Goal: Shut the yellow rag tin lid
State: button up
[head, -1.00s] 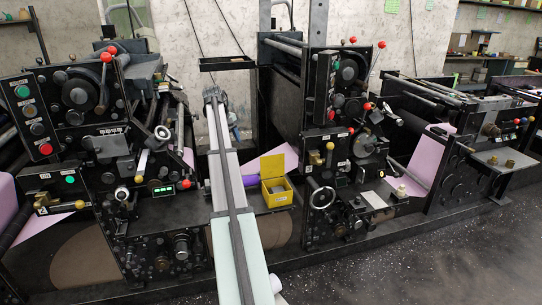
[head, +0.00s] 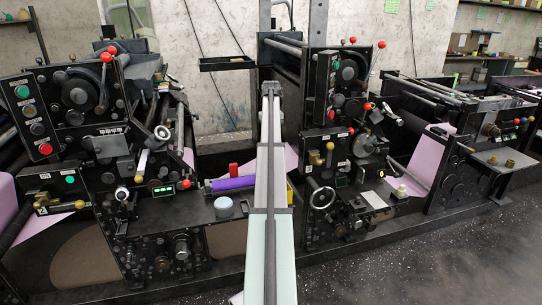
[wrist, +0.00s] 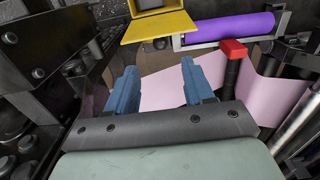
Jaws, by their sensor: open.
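The yellow rag tin (wrist: 150,5) is at the top edge of the wrist view, partly cut off. Its yellow lid (wrist: 160,28) stands open on the side nearer my gripper. In the head view my arm hides nearly all of the tin; only a thin yellow strip (head: 289,192) shows at the arm's right side. My gripper (wrist: 159,72) has two blue fingers, spread apart with nothing between them. The fingertips point toward the lid and look apart from it. In the head view my gripper (head: 272,90) is at the far end of the arm, small and unclear.
A purple roll (wrist: 230,28) lies beside the tin. A red-topped black post (wrist: 233,48) stands close to the right finger. Pink sheet (wrist: 165,90) runs below the fingers. A grey round pot (head: 223,207) sits left of my arm. Dark press frames stand on both sides.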

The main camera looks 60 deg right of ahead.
notch_tip(320, 180, down, 9)
jog(key=shift+f, duration=0.15)
dwell(0.4)
grip_shut()
dwell(0.4)
